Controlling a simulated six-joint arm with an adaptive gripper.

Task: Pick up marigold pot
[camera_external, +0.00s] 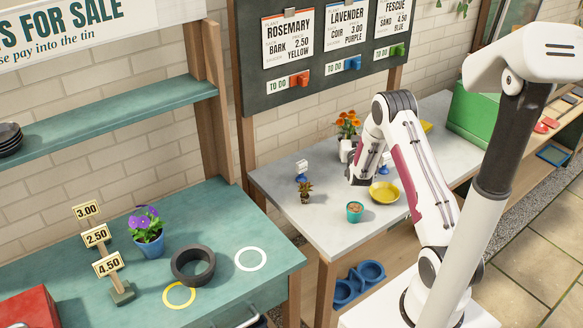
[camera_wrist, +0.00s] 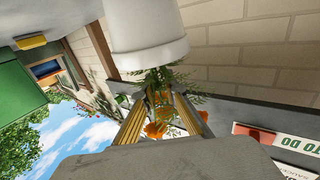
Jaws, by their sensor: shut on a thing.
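The marigold (camera_external: 348,120) has orange flowers and a white pot (camera_external: 345,149). It is at the back of the pale grey bench, partly behind my wrist. In the wrist view the white pot (camera_wrist: 147,32) appears upside down, with its foliage and orange flowers below the rim. My gripper (camera_wrist: 163,95) is shut on the marigold pot, its two ridged fingers on either side of the foliage close to the rim. Exact finger contact is hidden by leaves. I cannot tell whether the pot's base touches the bench.
On the grey bench (camera_external: 285,178) are a yellow saucer (camera_external: 384,193), a teal pot (camera_external: 354,212), a small brown-leaved plant (camera_external: 306,191) and a green crate (camera_external: 482,118). The chalkboard (camera_external: 325,80) hangs behind.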

